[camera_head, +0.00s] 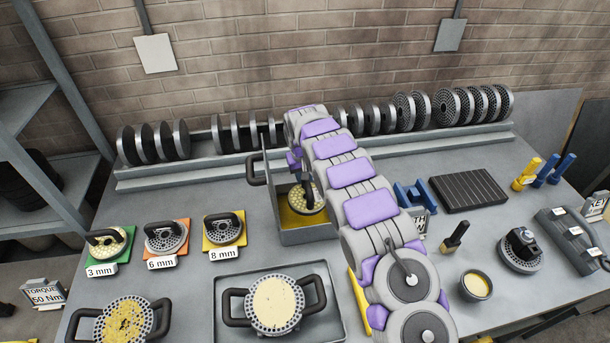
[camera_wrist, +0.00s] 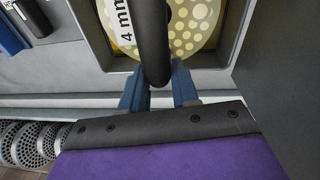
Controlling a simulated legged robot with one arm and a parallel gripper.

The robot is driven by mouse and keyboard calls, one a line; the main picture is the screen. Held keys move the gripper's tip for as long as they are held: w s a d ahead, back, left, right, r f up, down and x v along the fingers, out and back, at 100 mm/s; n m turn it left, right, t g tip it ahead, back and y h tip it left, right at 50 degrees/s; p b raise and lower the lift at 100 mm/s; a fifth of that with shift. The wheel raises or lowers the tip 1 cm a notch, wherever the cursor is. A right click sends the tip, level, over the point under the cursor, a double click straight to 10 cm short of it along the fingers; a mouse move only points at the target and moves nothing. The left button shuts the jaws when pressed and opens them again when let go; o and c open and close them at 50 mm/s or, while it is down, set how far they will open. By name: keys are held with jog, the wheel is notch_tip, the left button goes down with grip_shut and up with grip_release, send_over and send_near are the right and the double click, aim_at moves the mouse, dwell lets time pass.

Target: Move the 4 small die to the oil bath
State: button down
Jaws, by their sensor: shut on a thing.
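The 4 mm small die (camera_head: 309,207) is a pale yellow disc with round spots and a black handle. It shows in the wrist view (camera_wrist: 200,22) with its "4 mm" label, inside the grey walls of a box. The oil bath (camera_head: 312,236) is a grey open metal box with yellow oil, at the middle of the table. My gripper (camera_wrist: 160,80) has its blue fingers shut on the die's black handle. In the head view my arm hides part of the bath and most of the gripper. I cannot tell whether the die touches the oil or the bottom.
Dies on coloured 3 mm (camera_head: 107,243), 6 mm (camera_head: 166,238) and 8 mm (camera_head: 224,230) pads stand left of the bath. A tray (camera_head: 230,330) with a large two-handled die lies in front. A rack (camera_head: 200,170) of discs runs along the back. A cup (camera_head: 476,287) and brush stand right.

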jog(key=shift+a, duration=0.2)
jog(key=shift+f, duration=0.1)
jog(key=shift+d+f, duration=0.45)
jog(key=shift+f, duration=0.2)
jog(key=shift+a+f+b, duration=0.1)
jog(key=shift+f+b, duration=0.35)
jog(key=shift+f, duration=0.2)
jog(key=shift+f, duration=0.1)
jog(key=shift+f+b, duration=0.6)
jog(key=shift+f, duration=0.85)
jog(key=shift+f, duration=0.1)
